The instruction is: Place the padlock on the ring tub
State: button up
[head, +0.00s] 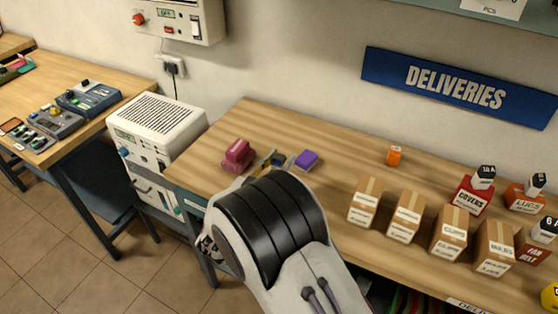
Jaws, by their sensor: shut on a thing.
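My arm fills the lower middle of the head view, and its black and white bend hides part of the workbench. My gripper does not show clearly; it is hidden by the arm, so what it holds cannot be seen. I cannot pick out the padlock for certain. A small brass-coloured and dark thing (268,160) shows just past the arm, partly hidden, too small to name. No tub can be made out as the ring tub.
The wooden workbench (330,135) holds a magenta object (238,155), a purple block (307,160) and an orange block (394,156). Several cardboard boxes (453,232) and red containers (474,195) stand to the right. A white machine (160,125) stands left. The bench's back middle is clear.

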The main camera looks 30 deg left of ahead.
jog(key=o, duration=1.2)
jog(key=shift+f, duration=0.1)
jog(key=shift+c, duration=0.2)
jog(key=shift+s, duration=0.1)
jog(key=s, duration=1.1)
jog(key=shift+s, duration=0.4)
